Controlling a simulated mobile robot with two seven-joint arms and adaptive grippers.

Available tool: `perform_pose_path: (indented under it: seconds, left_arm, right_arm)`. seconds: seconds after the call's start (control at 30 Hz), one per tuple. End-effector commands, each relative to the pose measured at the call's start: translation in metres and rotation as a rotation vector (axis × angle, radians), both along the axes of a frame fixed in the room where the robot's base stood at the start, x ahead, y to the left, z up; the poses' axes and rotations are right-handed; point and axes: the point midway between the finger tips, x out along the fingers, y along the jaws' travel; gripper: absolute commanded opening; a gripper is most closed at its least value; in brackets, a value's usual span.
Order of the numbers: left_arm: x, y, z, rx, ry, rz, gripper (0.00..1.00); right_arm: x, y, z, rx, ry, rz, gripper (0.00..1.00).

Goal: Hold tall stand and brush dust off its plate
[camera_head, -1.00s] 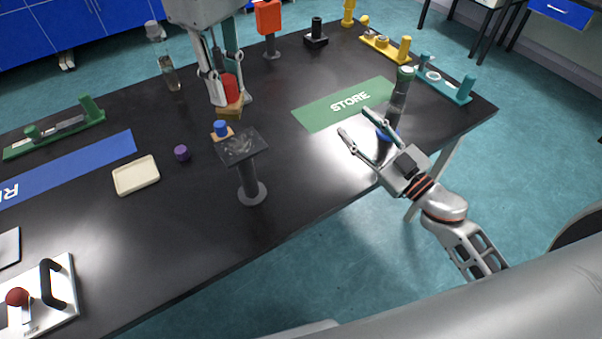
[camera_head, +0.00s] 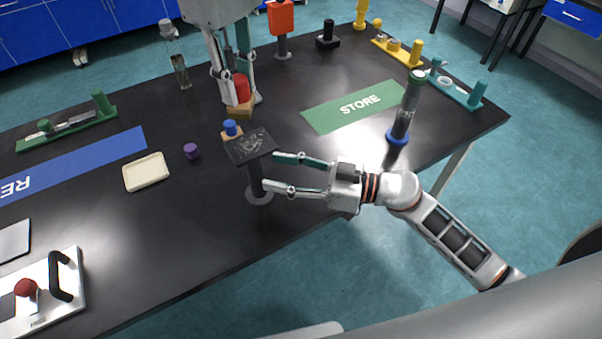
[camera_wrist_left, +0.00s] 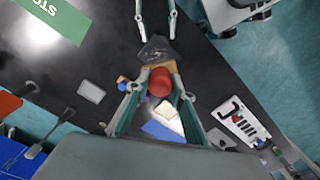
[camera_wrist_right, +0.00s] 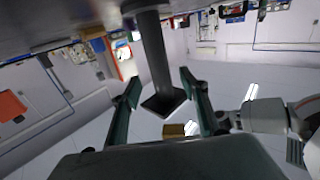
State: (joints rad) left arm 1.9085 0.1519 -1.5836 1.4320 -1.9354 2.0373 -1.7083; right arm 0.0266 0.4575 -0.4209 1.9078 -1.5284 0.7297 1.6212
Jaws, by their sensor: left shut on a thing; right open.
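The tall stand (camera_head: 255,180) is upright near the table's front edge, with a dark square plate (camera_head: 250,146) on top. Pale dust streaks mark the plate, which also shows in the left wrist view (camera_wrist_left: 155,48). My left gripper (camera_head: 238,92) is shut on a brush with a red handle (camera_head: 242,86) and tan head (camera_head: 239,111), held behind the plate and apart from it. My right gripper (camera_head: 271,171) is open, its fingertips just right of the post, below plate level. In the right wrist view the post (camera_wrist_right: 158,55) appears between the open fingers; contact cannot be told.
A blue-topped block (camera_head: 230,130) is just behind the plate. A purple piece (camera_head: 191,151) and cream tray (camera_head: 146,173) lie left. A dark cylinder with a blue base (camera_head: 404,115) stands right, near the green STORE mat (camera_head: 330,117).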

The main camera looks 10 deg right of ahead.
Motion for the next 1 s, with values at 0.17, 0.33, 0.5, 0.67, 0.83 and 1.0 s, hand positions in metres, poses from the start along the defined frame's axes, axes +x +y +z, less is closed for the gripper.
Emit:
perform_pose_path:
  seconds: [0.17,0.33,0.5,0.67,0.83,1.0]
  left_arm:
    - [0.0,0.0,0.0,0.0,0.0,0.0,0.06]
    - [0.0,0.0,0.0,0.0,0.0,0.0,0.06]
    - [0.0,0.0,0.0,0.0,0.0,0.0,0.06]
    - [0.0,0.0,0.0,0.0,0.0,0.0,0.06]
    - [0.0,0.0,0.0,0.0,0.0,0.0,0.06]
    - [0.0,0.0,0.0,0.0,0.0,0.0,0.06]
  right_arm:
    - [0.014,0.028,0.002,0.003,-0.004,0.0,0.44]
    - [0.022,0.046,0.001,0.001,-0.002,-0.001,0.44]
    - [0.025,0.054,0.0,0.001,0.0,-0.001,0.44]
    - [0.026,0.055,0.0,0.0,-0.001,-0.001,0.44]
    - [0.026,0.055,0.0,0.0,-0.001,-0.001,0.34]
    - [0.026,0.054,0.0,0.0,-0.001,-0.001,0.0]
